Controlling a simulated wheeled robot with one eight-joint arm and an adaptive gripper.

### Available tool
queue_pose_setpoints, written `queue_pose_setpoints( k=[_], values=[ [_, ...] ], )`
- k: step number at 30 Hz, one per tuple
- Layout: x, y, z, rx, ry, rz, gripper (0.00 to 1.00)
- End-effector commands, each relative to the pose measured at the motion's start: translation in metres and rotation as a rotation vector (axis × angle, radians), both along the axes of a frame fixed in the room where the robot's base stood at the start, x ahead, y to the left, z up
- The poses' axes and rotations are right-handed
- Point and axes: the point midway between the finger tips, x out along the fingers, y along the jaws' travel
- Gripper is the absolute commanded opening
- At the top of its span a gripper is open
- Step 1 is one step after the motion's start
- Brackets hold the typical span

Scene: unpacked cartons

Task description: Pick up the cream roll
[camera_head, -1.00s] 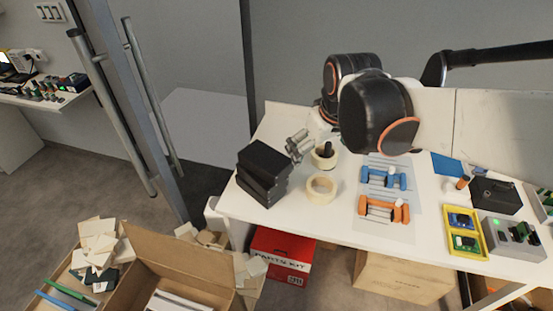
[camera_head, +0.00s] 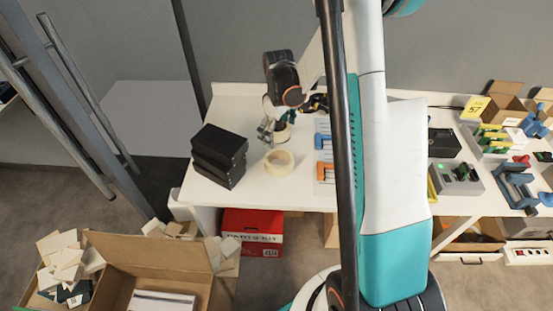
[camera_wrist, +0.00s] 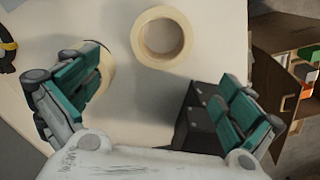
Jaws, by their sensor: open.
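A cream roll (camera_head: 278,163) lies flat on the white table, right of the black boxes. In the wrist view this roll (camera_wrist: 162,37) is at the top middle, its hole facing the camera, ahead of and between the fingers. A second cream roll (camera_head: 284,132) stands just behind it; in the wrist view it is partly hidden by the left finger (camera_wrist: 103,75). My gripper (camera_head: 267,130) is just above the table beside this second roll. Its jaws (camera_wrist: 158,95) are wide apart with nothing between them.
Stacked black boxes (camera_head: 219,155) stand left of the rolls; in the wrist view they (camera_wrist: 202,128) are beside the right finger. The table's front edge is close to the first roll. An open carton (camera_head: 150,262) and a red box (camera_head: 252,232) are below. My arm hides the table's middle.

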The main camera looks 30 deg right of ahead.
Motion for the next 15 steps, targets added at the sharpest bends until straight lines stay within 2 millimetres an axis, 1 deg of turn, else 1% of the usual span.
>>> queue_pose_setpoints(
  k=[5, 12, 15],
  values=[
    [0.001, -0.003, -0.018, 0.003, 0.009, 0.005, 1.00],
    [0.000, -0.003, -0.063, 0.003, 0.008, 0.005, 1.00],
    [0.000, -0.003, -0.078, 0.003, 0.008, 0.005, 1.00]
  ],
)
